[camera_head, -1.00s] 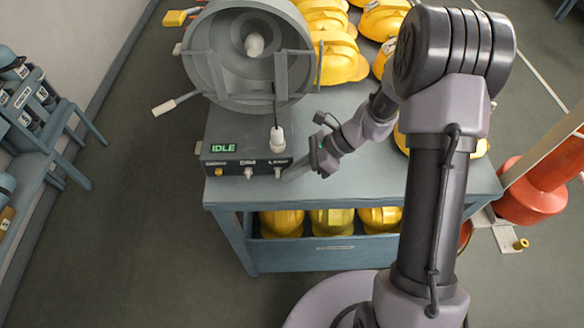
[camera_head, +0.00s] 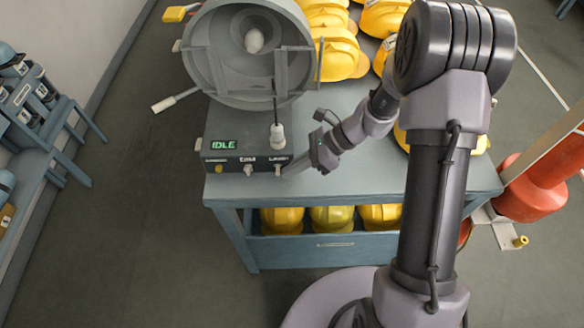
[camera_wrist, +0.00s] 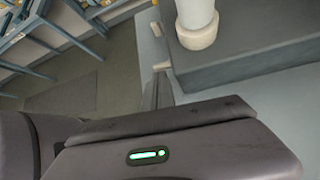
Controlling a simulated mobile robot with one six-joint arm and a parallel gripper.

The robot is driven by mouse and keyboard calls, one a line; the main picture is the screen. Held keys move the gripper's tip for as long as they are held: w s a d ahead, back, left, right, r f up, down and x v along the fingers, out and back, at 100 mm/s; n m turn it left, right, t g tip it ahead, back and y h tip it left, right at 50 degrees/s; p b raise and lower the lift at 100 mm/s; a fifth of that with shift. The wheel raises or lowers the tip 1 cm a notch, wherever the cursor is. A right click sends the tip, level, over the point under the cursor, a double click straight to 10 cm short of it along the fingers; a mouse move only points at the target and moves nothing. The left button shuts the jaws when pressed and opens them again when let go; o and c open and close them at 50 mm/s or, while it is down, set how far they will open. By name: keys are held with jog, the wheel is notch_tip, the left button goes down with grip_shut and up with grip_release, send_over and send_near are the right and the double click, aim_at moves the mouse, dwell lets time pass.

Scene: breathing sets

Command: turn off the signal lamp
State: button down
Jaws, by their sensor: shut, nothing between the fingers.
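The signal lamp (camera_head: 205,55) is a large grey dish with a pale bulb (camera_head: 254,41) at its centre; no glow shows on it. It stands over a dark control box (camera_head: 240,128) with a green display (camera_head: 223,143) reading IDLE. The box's front has a yellow button (camera_head: 219,170), a middle pale switch (camera_head: 248,170) and a right pale switch (camera_head: 278,169) under a small label. My gripper (camera_head: 288,170) is shut and empty, its tips just right of the right switch. In the wrist view the fingertips (camera_wrist: 158,92) are close to a pale switch (camera_wrist: 162,66); contact is unclear.
A pale knob on a stem (camera_head: 277,137) rises at the box's right front. Yellow helmets (camera_head: 340,60) lie behind on the blue-grey table (camera_head: 400,185), more on its lower shelf. A red cylinder (camera_head: 525,190) stands right.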

dwell(0.4)
jog(key=shift+r+p, duration=0.65)
jog(key=shift+r, duration=0.2)
